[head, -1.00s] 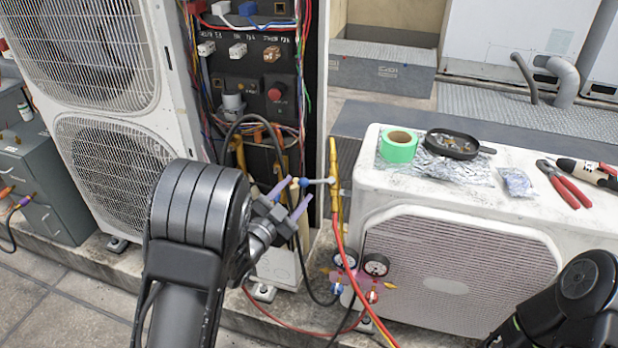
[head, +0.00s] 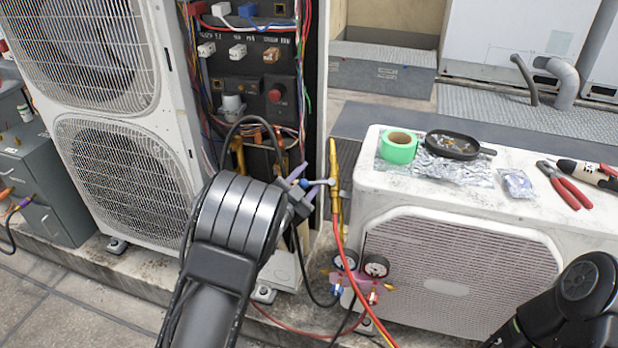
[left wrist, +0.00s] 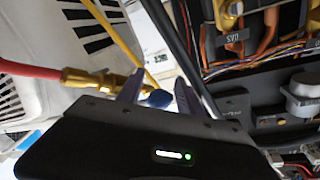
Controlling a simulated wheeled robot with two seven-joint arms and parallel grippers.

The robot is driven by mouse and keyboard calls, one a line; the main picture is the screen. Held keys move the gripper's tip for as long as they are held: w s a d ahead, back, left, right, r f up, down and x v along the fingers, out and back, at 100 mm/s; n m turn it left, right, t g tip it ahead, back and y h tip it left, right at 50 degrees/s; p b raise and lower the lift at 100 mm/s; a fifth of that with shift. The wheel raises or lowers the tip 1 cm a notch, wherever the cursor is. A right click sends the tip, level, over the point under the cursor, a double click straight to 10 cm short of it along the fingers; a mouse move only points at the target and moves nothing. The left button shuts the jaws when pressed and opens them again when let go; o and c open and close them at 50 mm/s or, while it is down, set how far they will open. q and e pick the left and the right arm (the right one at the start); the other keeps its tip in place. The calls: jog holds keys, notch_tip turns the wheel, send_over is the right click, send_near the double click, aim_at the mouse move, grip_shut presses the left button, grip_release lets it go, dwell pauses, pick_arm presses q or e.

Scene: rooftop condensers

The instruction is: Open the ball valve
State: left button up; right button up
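The ball valve's brass body (head: 334,182) is on the upright brass line between the two units. A short grey lever (head: 322,182) sticks out to its left and ends in a blue tip (head: 305,184). My left gripper (head: 303,180) is at that tip, its two purple-grey fingers apart. In the left wrist view the blue tip (left wrist: 158,98) lies between the open fingers (left wrist: 160,92), with gaps showing; contact cannot be told. A brass fitting (left wrist: 92,80) with a red hose lies left of the fingers. My right arm shows at lower right; its gripper is out of frame.
A tall condenser (head: 120,180) with an open wiring panel (head: 250,60) stands at left. A low white condenser (head: 450,205) stands at right, with green tape (head: 398,147), a black pan (head: 453,145) and pliers (head: 565,185) on top. Gauges (head: 375,266) and hoses hang below the valve.

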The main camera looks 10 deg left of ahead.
pick_arm(q)
grip_shut()
jog(key=shift+r, duration=0.15)
dwell(0.9)
